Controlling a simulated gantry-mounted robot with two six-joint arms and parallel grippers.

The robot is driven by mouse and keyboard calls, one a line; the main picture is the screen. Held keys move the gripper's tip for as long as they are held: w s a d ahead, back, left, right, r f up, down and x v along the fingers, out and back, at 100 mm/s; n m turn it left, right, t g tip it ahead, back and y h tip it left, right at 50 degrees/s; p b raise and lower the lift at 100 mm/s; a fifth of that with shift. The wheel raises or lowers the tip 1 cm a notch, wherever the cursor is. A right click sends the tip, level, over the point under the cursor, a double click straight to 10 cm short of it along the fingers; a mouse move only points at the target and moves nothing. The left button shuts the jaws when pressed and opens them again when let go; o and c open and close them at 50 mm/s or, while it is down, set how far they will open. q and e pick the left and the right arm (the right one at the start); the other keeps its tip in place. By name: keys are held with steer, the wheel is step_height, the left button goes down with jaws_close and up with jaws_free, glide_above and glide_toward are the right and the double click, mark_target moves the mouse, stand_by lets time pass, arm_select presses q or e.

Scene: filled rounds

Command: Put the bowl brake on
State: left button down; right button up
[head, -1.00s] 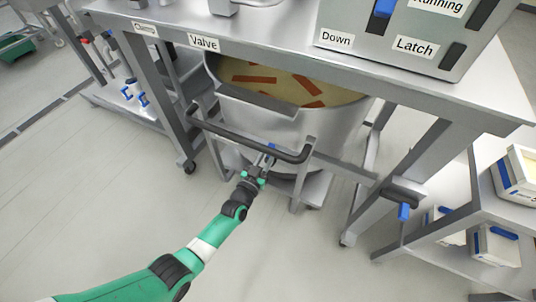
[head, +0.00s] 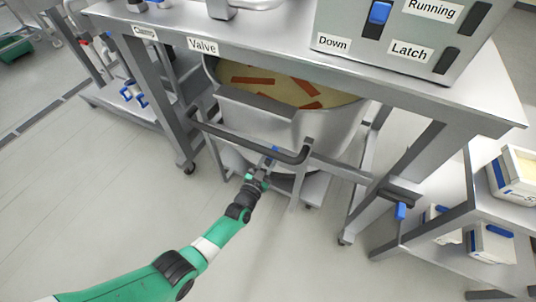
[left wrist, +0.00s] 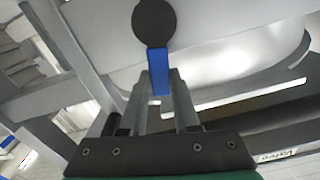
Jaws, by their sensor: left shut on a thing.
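The wheeled steel bowl (head: 290,125) stands under the steel bench, holding pale filling with orange-brown strips. A dark push handle (head: 240,137) runs across its front. A small blue lever (head: 275,150), which looks like the bowl brake, shows at the handle. The blue lever (left wrist: 158,62) is also in the left wrist view, below a dark round part. My left gripper (head: 266,165) reaches up from the lower left to the lever. In the left wrist view its fingers (left wrist: 161,82) are shut on the lever's end. My right gripper is not in view.
The bench (head: 290,62) overhangs the bowl and carries a control box (head: 385,45) labelled Down, Latch and Running. A bench leg (head: 155,95) stands left of the bowl. A rack with white tubs (head: 490,243) stands at the right. The floor in front is clear.

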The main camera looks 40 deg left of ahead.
arm_select(q)
steer(key=shift+w+d+f+m, duration=0.15)
steer(key=shift+d+m, duration=0.2)
steer(key=shift+m, duration=0.4)
steer(key=shift+w+d+f+m, duration=0.1)
steer(key=shift+d+f+m, duration=0.15)
steer(key=shift+m, duration=0.45)
steer(key=shift+w+d+f+m, duration=0.1)
steer(key=shift+d+m, duration=0.3)
steer(key=shift+m, duration=0.35)
steer(key=c, duration=0.6)
jaws_free()
steer(key=shift+c, duration=0.2)
